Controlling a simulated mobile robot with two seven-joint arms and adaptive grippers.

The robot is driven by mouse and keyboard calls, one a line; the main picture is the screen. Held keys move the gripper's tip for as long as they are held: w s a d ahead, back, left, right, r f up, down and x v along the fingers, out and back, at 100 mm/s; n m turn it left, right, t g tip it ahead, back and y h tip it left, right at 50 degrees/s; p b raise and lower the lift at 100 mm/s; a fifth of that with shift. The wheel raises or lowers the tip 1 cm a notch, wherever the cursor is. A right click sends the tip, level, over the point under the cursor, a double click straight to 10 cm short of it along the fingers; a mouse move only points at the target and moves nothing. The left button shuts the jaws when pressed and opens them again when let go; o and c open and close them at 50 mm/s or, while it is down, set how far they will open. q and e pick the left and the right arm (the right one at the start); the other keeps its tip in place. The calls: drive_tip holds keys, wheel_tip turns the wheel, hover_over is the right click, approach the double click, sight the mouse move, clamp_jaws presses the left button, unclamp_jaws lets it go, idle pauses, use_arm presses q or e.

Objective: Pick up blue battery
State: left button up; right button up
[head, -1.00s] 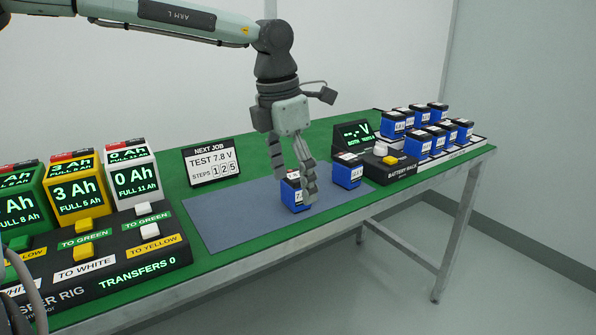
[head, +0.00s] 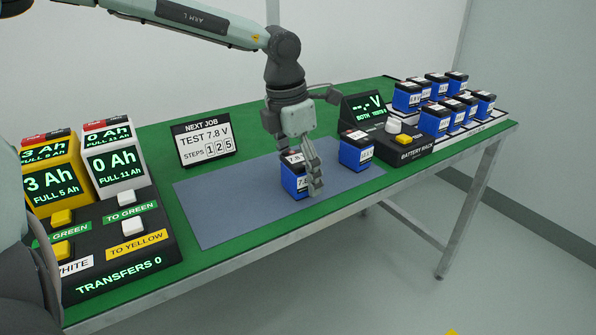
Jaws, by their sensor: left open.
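A blue battery (head: 289,182) with a dark top and a white label stands upright on the grey-blue mat (head: 225,212). My left gripper (head: 306,177) points down over this battery. A finger shows in front of its right side and hides part of it. The jaws are open; I cannot tell whether a finger touches the battery. A second blue battery (head: 352,155) stands upright on the mat, just right of the gripper. My right gripper is not in view.
A job sign (head: 205,144) stands behind the mat. The transfer rig (head: 130,265) fills the left. The mat's left half is clear.

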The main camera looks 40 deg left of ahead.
use_arm(q)
drive_tip(key=shift+w+f, duration=0.1)
drive_tip(key=shift+f, duration=0.35)
drive_tip(key=c, duration=1.5)
drive_tip(key=shift+r, duration=0.1)
drive_tip(key=shift+c, duration=0.2)
